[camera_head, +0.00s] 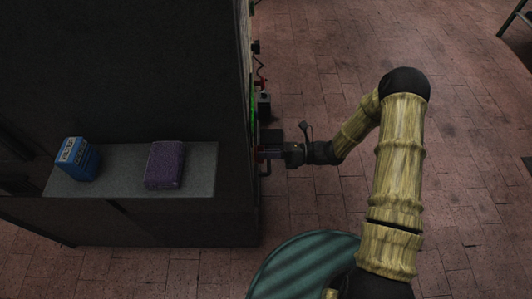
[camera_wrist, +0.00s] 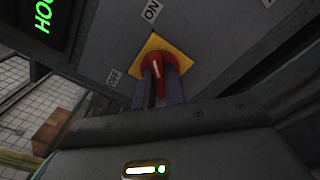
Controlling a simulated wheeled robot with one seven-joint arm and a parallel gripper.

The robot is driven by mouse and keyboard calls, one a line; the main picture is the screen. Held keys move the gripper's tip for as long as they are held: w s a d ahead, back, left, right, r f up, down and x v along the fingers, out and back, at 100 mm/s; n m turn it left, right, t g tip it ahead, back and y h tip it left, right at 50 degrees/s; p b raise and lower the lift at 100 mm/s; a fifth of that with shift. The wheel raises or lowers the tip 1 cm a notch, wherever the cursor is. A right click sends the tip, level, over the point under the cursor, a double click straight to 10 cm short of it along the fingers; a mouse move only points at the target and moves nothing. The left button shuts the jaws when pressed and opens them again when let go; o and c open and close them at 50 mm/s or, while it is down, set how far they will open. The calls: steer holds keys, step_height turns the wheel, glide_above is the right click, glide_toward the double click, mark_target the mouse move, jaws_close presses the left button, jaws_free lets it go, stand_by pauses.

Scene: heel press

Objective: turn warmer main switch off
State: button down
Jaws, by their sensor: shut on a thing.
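The main switch is a red rotary handle (camera_wrist: 155,63) on a yellow square plate (camera_wrist: 178,57), set in a grey panel. An ON label (camera_wrist: 151,11) is above it in the wrist view and an OFF label (camera_wrist: 113,77) is at its left. A white mark on the handle runs nearly up and down in the picture, slightly slanted. My gripper (camera_wrist: 161,84) is shut on the handle, one finger on each side. In the head view my gripper (camera_head: 266,153) meets the right side of the dark cabinet (camera_head: 205,60); the switch is too small to make out there.
A blue filter box (camera_head: 79,159) and a purple block (camera_head: 165,165) are on the cabinet's grey shelf (camera_head: 205,165). A green-lit display (camera_wrist: 43,13) is at the wrist view's upper left. A teal round object (camera_head: 300,268) stands below my arm. The floor at right is mostly clear.

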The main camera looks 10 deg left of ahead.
steer(key=shift+w+n, duration=0.1)
steer(key=shift+n, duration=8.5)
steer(key=c, duration=1.5)
jaws_free()
steer(key=shift+o, duration=0.2)
steer(key=b+v, duration=0.1)
steer(key=v, duration=1.6)
steer(key=shift+d, duration=0.2)
